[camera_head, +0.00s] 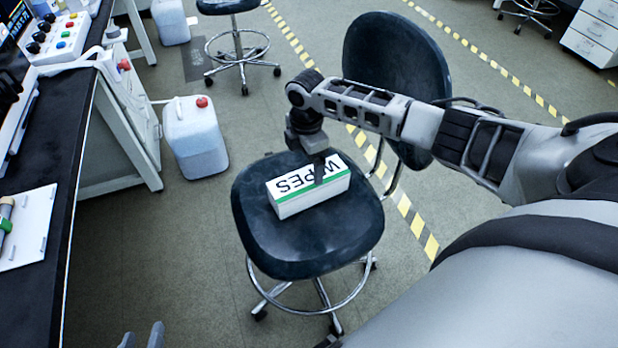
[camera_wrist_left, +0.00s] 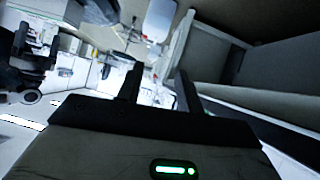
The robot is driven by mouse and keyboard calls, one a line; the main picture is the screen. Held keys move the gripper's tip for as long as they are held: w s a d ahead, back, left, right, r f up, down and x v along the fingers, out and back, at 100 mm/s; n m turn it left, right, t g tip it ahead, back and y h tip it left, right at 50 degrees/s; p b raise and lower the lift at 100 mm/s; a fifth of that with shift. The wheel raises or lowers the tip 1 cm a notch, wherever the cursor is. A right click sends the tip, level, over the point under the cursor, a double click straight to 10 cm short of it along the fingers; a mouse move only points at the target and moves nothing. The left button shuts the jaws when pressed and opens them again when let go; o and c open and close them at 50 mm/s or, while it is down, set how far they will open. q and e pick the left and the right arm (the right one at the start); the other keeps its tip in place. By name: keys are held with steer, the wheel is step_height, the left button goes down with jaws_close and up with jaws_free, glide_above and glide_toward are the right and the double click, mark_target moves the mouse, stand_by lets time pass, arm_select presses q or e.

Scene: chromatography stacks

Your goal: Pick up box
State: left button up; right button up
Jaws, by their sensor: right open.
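The white box with a green stripe and the printed word WIPES (camera_head: 295,190) lies on the dark seat of a stool (camera_head: 290,245). My right gripper (camera_head: 319,168) points down over the box's top, near its right half. Its jaws are open; a dark finger overlaps the box in the picture, and I cannot tell if it touches. My left gripper (camera_head: 142,335) shows only its fingertips at the bottom edge of the head view. In the left wrist view its two fingers (camera_wrist_left: 159,80) stand apart with nothing between them.
The stool's backrest (camera_head: 395,75) rises behind my right arm. A black-topped bench (camera_head: 60,150) runs along the left. A white canister with a red cap (camera_head: 195,140) stands on the floor beside it. Another stool (camera_head: 240,50) is farther back. The floor left of the seat is clear.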

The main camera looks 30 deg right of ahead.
mark_target(309, 177)
step_height(309, 177, down, 4)
steer(key=shift+r+b, duration=0.15)
steer(key=shift+b, duration=1.1)
steer(key=shift+f+b, duration=0.7)
steer(key=shift+b, duration=0.05)
steer(key=f+b, duration=0.3)
steer(key=shift+s+f+b, duration=0.15)
steer(key=shift+s+b, duration=0.15)
steer(key=shift+s, duration=0.1)
steer(key=shift+f+b, duration=0.35)
steer(key=shift+b, duration=0.1)
steer(key=shift+f+b, duration=0.45)
steer(key=shift+b, duration=0.15)
arm_select(q)
step_height(309, 177, down, 8)
steer(key=d, duration=0.1)
steer(key=shift+w+d+r+h, duration=0.15)
steer(key=shift+d+h, duration=0.1)
steer(key=shift+h, duration=0.15)
arm_select(e)
steer(key=shift+r, duration=0.1)
steer(key=c, duration=1.1)
